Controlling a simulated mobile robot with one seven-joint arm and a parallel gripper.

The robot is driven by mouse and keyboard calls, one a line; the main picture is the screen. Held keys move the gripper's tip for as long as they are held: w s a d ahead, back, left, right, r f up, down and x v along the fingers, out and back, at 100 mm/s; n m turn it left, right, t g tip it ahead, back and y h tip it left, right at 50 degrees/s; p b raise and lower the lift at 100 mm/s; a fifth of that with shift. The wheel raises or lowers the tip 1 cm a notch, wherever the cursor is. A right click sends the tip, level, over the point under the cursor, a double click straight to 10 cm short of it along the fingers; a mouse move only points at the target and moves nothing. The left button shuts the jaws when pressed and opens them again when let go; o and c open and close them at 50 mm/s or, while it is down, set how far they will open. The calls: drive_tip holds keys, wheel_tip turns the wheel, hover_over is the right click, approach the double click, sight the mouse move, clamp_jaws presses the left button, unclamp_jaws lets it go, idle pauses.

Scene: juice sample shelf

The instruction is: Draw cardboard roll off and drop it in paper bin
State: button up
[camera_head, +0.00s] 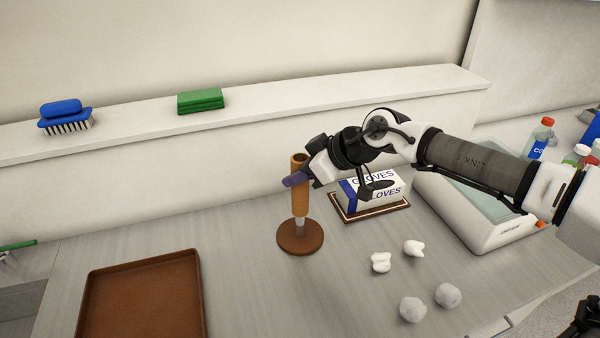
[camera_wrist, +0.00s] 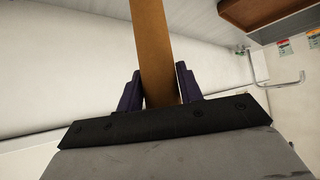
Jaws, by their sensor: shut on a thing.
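The cardboard roll (camera_head: 300,199) is a tan tube, upright on a stand with a round brown base (camera_head: 300,243). A pale post shows between the roll's lower end and the base; whether the post still reaches inside the roll is hidden. My gripper (camera_head: 297,179) is shut on the roll near its upper part, coming from the right. In the wrist view the roll (camera_wrist: 152,40) runs between the two dark fingers (camera_wrist: 160,88). I cannot make out a bin marked for paper; a shallow brown tray (camera_head: 90,300) lies at the front left.
A gloves box (camera_head: 361,203) stands just right of the stand. Several crumpled white pieces (camera_head: 411,309) lie at the front right, near a large white container (camera_head: 500,236). A brush (camera_head: 66,120) and green sponges (camera_head: 201,101) sit on the back ledge. The counter between tray and stand is clear.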

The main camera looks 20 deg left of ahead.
sight(293, 158)
drive_tip(key=shift+r+p, duration=0.85)
drive_tip(key=shift+r, duration=2.6)
